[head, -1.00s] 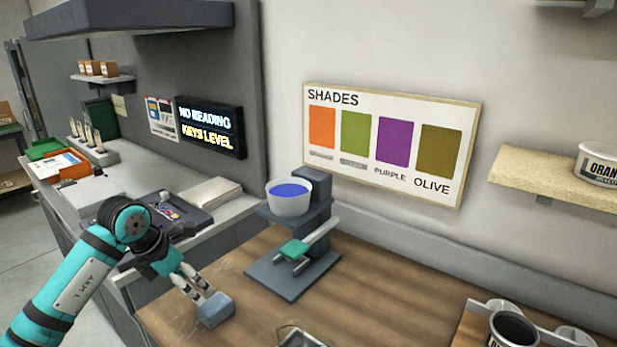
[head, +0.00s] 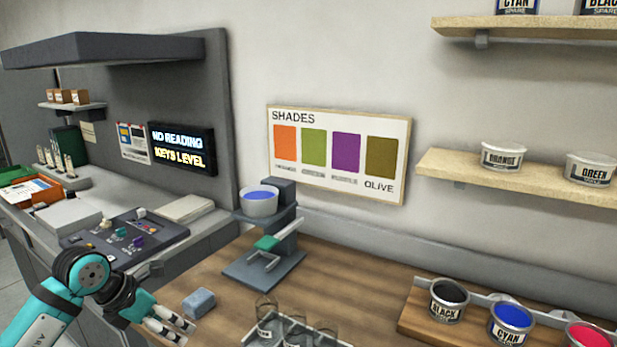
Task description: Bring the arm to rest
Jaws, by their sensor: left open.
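My left arm comes in from the lower left, and its gripper (head: 186,331) is low over the near left part of the wooden worktop (head: 340,268). Its two pale fingers are apart with nothing between them. A small grey-blue block (head: 199,302) lies on the worktop just beyond the fingertips, apart from them as far as I can tell. My right gripper is out of view.
A dispenser stand (head: 265,262) holding a bowl of blue ink (head: 259,201) stands behind the block. Glass jars (head: 267,318) sit in a tray at the near edge. Ink tubs, including black (head: 447,299) and cyan (head: 510,323), stand at right. A key panel (head: 125,236) is at left.

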